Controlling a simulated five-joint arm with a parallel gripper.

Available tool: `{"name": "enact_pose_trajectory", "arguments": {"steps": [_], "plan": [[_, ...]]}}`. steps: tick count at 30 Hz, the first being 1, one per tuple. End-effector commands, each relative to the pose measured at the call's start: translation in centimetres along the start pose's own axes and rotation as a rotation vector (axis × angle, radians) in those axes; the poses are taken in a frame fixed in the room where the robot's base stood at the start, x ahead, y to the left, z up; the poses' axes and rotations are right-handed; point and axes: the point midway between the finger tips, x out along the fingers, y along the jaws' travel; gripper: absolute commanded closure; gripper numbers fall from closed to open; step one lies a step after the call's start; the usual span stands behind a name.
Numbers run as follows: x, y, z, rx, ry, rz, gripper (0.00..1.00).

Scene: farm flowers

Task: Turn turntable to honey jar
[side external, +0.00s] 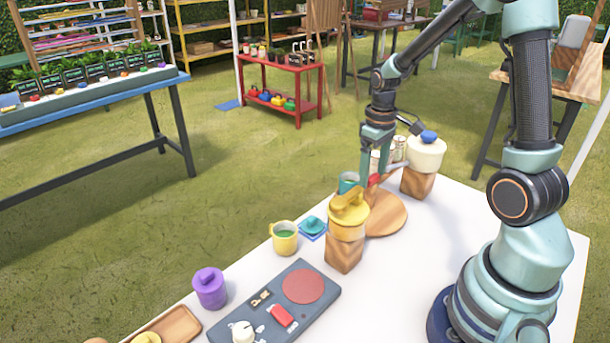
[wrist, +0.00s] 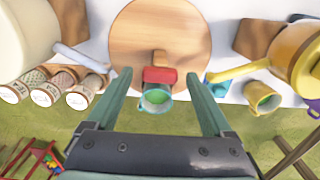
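The turntable is a round wooden disc (side external: 388,217), also in the wrist view (wrist: 140,30). A short wooden piece with a red block (wrist: 160,75) at its end projects from the disc toward the camera. My gripper (wrist: 158,78), also in the side view (side external: 373,172), is open. Its fingers stand apart on either side of the red block, with visible gaps. A teal mug (wrist: 155,98) with green contents is just beyond the red block. Three small jars with pale lids (wrist: 45,92) are left of the disc; I cannot tell which is the honey jar.
A cream pot with a blue knob (side external: 425,153) and a yellow kettle (side external: 348,207) stand on wooden blocks beside the turntable. A yellow mug (side external: 284,238), a purple canister (side external: 210,288) and a dark panel (side external: 275,310) sit further along the white table (side external: 415,290).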

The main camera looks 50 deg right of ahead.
Motion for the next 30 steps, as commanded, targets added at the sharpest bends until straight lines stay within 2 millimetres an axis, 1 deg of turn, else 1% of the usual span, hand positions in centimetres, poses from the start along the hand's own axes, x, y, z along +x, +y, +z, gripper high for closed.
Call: {"name": "enact_pose_trajectory", "arguments": {"steps": [1, 2, 3, 5, 6, 20, 30], "plan": [[-0.02, 0.0, -0.01, 0.0, 0.0, 0.0, 0.35], [-0.03, 0.0, -0.01, 0.0, 0.0, 0.0, 0.47], [-0.03, 0.0, -0.01, 0.0, 0.0, 0.0, 0.62], [-0.04, 0.0, -0.01, 0.0, 0.0, 0.0, 0.85], [-0.04, 0.0, -0.02, 0.0, 0.0, 0.0, 1.0], [-0.09, -0.01, -0.03, -0.029, 0.001, 0.0, 1.0], [-0.12, -0.01, -0.04, -0.158, 0.001, 0.0, 1.0]]}}
